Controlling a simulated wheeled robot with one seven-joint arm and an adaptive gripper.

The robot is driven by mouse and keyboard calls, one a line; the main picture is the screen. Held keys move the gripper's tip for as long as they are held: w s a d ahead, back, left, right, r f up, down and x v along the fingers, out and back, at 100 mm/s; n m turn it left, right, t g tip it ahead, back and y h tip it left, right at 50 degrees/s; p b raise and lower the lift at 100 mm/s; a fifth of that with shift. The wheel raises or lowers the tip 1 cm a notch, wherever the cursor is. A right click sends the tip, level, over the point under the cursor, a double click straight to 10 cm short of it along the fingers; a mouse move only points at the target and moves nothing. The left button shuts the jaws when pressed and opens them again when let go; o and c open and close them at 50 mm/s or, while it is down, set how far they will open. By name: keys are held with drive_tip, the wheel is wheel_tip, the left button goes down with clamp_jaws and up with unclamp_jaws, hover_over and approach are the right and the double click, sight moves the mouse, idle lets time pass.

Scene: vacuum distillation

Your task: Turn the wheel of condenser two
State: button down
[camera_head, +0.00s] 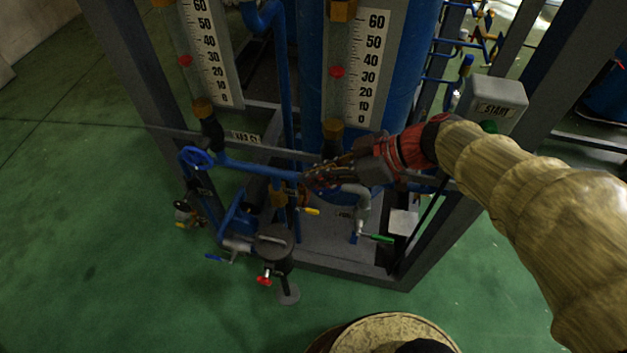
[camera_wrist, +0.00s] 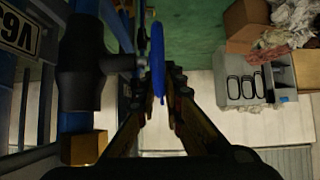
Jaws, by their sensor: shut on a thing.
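My gripper (camera_head: 312,178) reaches in from the right, in front of the large blue column. In the wrist view, a blue wheel (camera_wrist: 158,68) shows edge-on between the fingertips of my gripper (camera_wrist: 158,80), which is shut on its rim. In the head view my fingers hide most or all of this wheel. Another blue handwheel (camera_head: 197,157) is in plain sight to the left, apart from my gripper. I cannot read from the frames which condenser the held wheel belongs to.
Two scales, left (camera_head: 205,55) and right (camera_head: 370,70), stand behind. Dark frame posts (camera_head: 440,225) and a grey START box (camera_head: 492,103) are close to my arm. A dark pot (camera_head: 274,243) stands below left. A barrel (camera_head: 385,335) is at the front. Green floor is free at left.

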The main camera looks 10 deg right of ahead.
drive_tip(key=shift+s+d+t+y, duration=0.1)
drive_tip(key=shift+d+t+y, duration=0.2)
drive_tip(key=shift+y, duration=0.5)
drive_tip(key=shift+a+r, duration=0.1)
drive_tip(key=c, duration=2)
unclamp_jaws()
drive_tip(key=shift+o, duration=0.4)
wheel_tip(320, 180, up, 10)
